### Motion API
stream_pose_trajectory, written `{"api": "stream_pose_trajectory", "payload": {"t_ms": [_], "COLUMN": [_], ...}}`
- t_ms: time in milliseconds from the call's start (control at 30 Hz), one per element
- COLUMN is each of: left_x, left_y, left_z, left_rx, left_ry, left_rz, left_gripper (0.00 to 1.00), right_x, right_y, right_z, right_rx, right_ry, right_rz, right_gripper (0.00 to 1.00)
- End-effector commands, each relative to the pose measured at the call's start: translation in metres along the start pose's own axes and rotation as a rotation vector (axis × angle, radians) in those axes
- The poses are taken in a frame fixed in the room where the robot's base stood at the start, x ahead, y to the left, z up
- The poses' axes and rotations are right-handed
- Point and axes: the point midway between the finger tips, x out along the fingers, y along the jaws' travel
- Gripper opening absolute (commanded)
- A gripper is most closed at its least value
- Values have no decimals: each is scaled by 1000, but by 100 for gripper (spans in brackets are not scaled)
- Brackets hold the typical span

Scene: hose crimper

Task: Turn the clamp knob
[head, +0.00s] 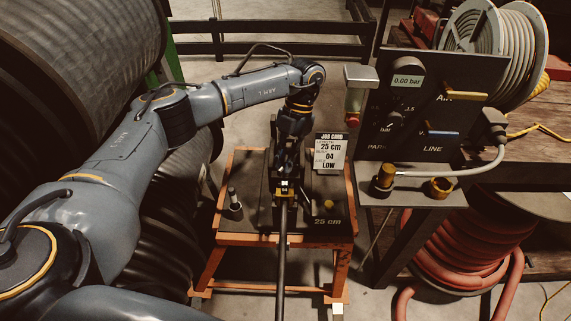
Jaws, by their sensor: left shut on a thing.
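My left gripper (287,196) points down over the middle of the orange-framed table. It is shut on the dark hose (283,255), which runs from the fingers over the table's front edge toward me. A yellow band sits on the hose below the fingers. A small yellow knob (328,206) stands on the tabletop to the right of the gripper, apart from it. A dark upright piece with a grey top (234,198) stands at the left. I cannot tell which is the clamp knob. The gripper hides what lies behind it. My right gripper is not in view.
A job card (330,153) reads 25 cm, 04, LOW at the table's back right. A dark panel (425,105) with a 0.00 bar gauge stands to the right, with brass fittings on its ledge. Large dark reels crowd the left; a red hose coil (455,250) lies lower right.

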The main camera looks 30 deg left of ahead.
Motion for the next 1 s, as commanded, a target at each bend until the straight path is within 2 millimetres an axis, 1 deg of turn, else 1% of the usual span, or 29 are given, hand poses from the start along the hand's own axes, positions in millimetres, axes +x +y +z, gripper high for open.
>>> {"api": "stream_pose_trajectory", "payload": {"t_ms": [33, 100, 300, 500, 700, 1000], "left_x": [2, 2, 2, 1, 1, 0], "left_y": [0, 0, 0, 0, 0, 0], "left_z": [2, 2, 1, 1, 1, 0], "left_rx": [42, 102, 253, 365, 434, 466], "left_ry": [-3, -3, -3, -3, -2, -2], "left_rz": [19, 44, 106, 152, 179, 192], "left_gripper": [0, 0, 0, 0, 0, 0], "right_x": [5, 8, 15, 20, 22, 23], "right_y": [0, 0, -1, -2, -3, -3], "right_z": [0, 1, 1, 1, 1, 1], "right_rx": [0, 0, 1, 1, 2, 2], "right_ry": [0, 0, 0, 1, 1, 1], "right_rz": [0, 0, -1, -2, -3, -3], "right_gripper": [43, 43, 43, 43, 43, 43]}}
